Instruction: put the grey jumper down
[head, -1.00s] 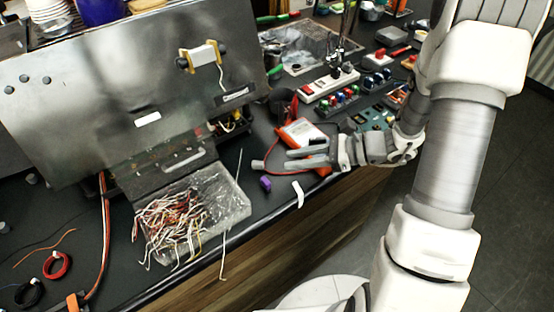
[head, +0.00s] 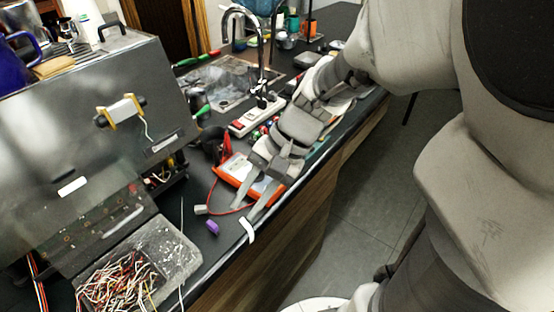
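My gripper (head: 243,212) is over the counter front edge, beside the orange-and-white meter (head: 236,169). Its two grey fingers point down-left with a gap between them, and I see nothing held in the gap. No grey jumper can be made out for certain. A thin grey wire (head: 182,212) sticks up at the back of the clear tray (head: 188,252), left of my gripper. The tray holds a tangle of red, white and yellow wires (head: 118,282). A red lead with a pale grey end (head: 201,209) runs from the meter towards my fingers.
The steel brewer (head: 85,120) stands at the left. A purple piece (head: 212,227) and a white strip (head: 248,230) lie near the counter edge. A power strip (head: 256,118) and a tap (head: 258,45) are behind. The floor at right is clear.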

